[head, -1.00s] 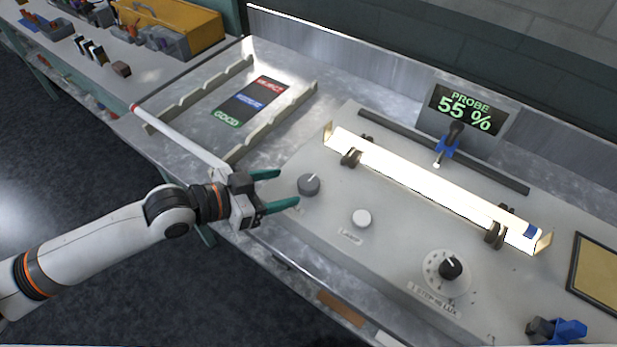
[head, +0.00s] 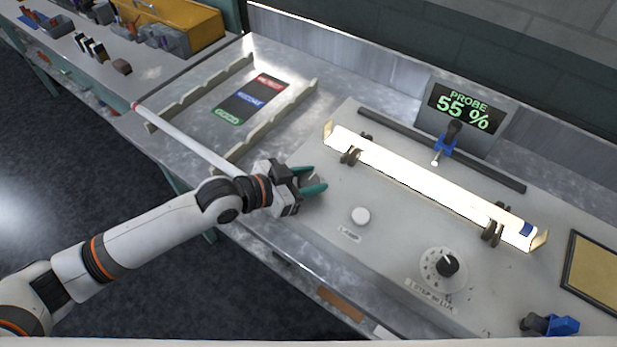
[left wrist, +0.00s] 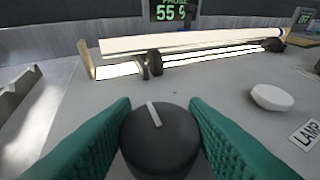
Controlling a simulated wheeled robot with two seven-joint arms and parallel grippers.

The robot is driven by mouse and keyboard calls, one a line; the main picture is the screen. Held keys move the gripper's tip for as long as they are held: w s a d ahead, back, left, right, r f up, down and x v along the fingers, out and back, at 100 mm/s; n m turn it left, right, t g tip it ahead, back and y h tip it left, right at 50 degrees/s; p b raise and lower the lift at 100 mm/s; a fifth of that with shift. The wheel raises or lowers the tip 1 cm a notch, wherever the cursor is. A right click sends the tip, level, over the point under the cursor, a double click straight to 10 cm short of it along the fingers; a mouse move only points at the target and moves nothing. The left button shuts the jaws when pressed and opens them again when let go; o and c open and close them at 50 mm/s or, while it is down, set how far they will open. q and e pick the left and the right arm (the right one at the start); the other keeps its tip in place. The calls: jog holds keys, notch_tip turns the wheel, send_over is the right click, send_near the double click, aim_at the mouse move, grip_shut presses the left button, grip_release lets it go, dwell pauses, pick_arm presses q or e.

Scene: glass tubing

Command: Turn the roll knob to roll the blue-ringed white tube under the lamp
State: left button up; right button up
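The roll knob (left wrist: 160,143) is a dark grey dial with a white pointer line. In the left wrist view it stands between the two green fingers of my left gripper (left wrist: 160,140), with no clear grip on it visible. In the head view my left gripper (head: 312,180) is around the knob, which is partly hidden by the fingers. The blue-ringed white tube (head: 430,187) lies on dark rollers (head: 493,225) over a bright lamp strip, its blue ring (head: 527,229) at the right end. My right gripper is not in view.
A white lamp button (head: 360,216) and a step dial (head: 446,265) are on the panel to the right. A screen (head: 465,106) reads PROBE 55 %, with a blue probe (head: 446,145) below.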

pick_arm(q)
jog(key=shift+c, duration=1.2)
jog(key=n+t+p, duration=0.1)
jog(key=p, duration=0.2)
jog(key=n+t+y+p, duration=0.1)
jog(key=p, duration=0.2)
jog(key=shift+s+d+r+n+y, duration=0.1)
jog(key=shift+d+r+n+y, duration=0.1)
jog(key=shift+r+n+y, duration=0.15)
jog(key=shift+n+t+y+p, duration=0.65)
jog(key=shift+n+t, duration=0.1)
jog(key=shift+t, duration=0.15)
jog(key=shift+a+f+n+y, duration=0.2)
jog(key=shift+n+y, duration=0.1)
jog(key=shift+n, duration=0.1)
jog(key=o, duration=0.9)
jog(key=shift+f, duration=0.1)
jog(key=shift+o, duration=0.2)
